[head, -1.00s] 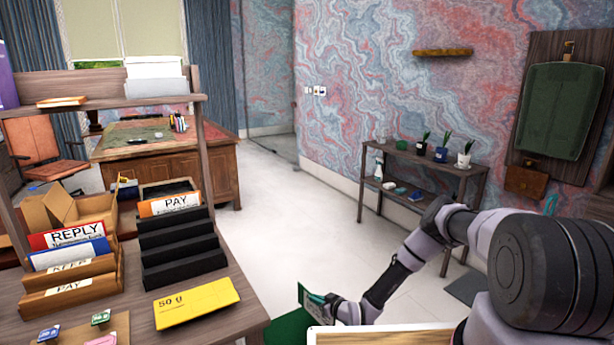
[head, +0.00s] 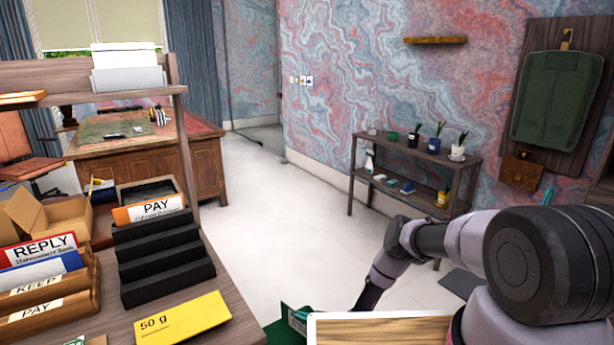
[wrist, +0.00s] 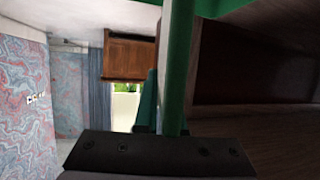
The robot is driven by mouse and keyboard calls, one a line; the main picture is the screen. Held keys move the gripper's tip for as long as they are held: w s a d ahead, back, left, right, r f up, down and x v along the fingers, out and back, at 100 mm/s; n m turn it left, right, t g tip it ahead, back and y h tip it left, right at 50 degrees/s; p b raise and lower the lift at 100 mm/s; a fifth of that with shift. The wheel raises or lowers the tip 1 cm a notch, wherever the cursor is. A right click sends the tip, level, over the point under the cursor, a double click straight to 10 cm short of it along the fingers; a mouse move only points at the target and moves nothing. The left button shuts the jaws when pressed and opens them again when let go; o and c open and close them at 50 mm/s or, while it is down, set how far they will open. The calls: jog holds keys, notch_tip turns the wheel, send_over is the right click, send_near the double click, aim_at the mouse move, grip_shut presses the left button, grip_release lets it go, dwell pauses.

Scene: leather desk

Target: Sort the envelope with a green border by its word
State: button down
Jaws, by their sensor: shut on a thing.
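My gripper (head: 298,321) is low at the bottom centre of the head view, partly cut off behind my own body. It is shut on a thin green-edged piece, which appears to be the green-bordered envelope (head: 289,311). In the wrist view the envelope (wrist: 178,70) shows almost edge-on as a green strip. Its word cannot be read. The wooden letter rack (head: 50,312) at the left has slots labelled KEEP and PAY. A red-bordered REPLY envelope (head: 40,250) and a blue-bordered envelope (head: 42,271) stand in it. An orange-bordered PAY envelope (head: 149,209) stands in the black stepped sorter (head: 168,262).
A shelf with papers (head: 128,68) rises behind the rack. A dark green surface (head: 277,336) shows beside the desk edge. Open floor (head: 290,220) lies between the desk and the plant shelf (head: 420,160).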

jog(key=shift+f, duration=0.25)
jog(key=c, duration=0.9)
grip_release()
jog(key=v, duration=1.1)
jog(key=shift+w, duration=0.1)
